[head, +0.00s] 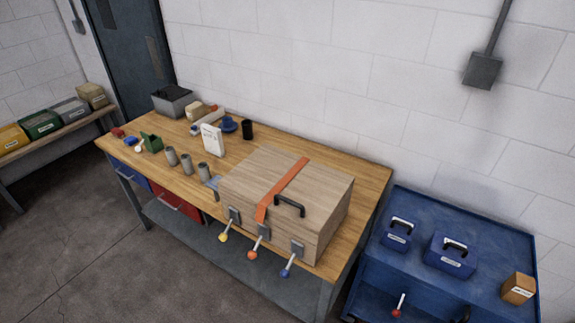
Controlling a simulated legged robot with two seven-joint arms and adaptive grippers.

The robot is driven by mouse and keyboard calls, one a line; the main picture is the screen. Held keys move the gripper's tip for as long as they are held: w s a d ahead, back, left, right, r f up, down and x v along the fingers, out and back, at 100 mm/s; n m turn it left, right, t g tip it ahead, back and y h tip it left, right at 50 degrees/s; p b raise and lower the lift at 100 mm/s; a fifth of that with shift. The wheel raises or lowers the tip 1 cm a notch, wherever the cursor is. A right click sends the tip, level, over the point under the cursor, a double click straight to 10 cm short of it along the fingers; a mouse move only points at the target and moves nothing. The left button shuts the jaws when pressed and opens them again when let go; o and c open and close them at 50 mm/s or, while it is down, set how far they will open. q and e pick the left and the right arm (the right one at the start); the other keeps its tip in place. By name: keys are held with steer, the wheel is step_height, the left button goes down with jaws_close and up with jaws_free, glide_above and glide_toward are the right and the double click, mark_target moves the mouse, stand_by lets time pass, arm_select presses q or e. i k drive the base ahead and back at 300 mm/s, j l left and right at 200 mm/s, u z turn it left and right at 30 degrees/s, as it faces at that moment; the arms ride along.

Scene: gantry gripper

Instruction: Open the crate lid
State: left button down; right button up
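The wooden crate (250,207) stands at the right end of the workbench. Its flat lid (318,187) lies closed on top, with an orange strap (284,188) running across it and down the front edge. A black handle (290,204) sits at the lid's front right. Along the crate's front are three metal latches with levers: one with a yellow knob (223,237), one with an orange knob (252,255) and one with a blue knob (286,273). The levers point outward and down. Neither of my grippers shows in the head view.
The wooden workbench (368,179) also holds grey cylinders (187,164), a white box (212,140), a black cup (247,130) and a grey bin (172,101). A blue cart (410,275) with two blue cases stands at the right. The floor before the bench is clear.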

mark_target(303, 196)
steer(key=i+j+z, duration=0.1)
steer(key=i+j, duration=0.2)
steer(key=i+j+z, duration=0.1)
steer(key=i+j, duration=0.15)
steer(key=j, duration=0.2)
steer(key=i+j+z, duration=0.1)
steer(key=i+j, duration=0.15)
steer(key=j, duration=0.15)
steer(key=i+j+z, duration=0.1)
steer(key=i+j, duration=0.15)
steer(key=j, duration=0.15)
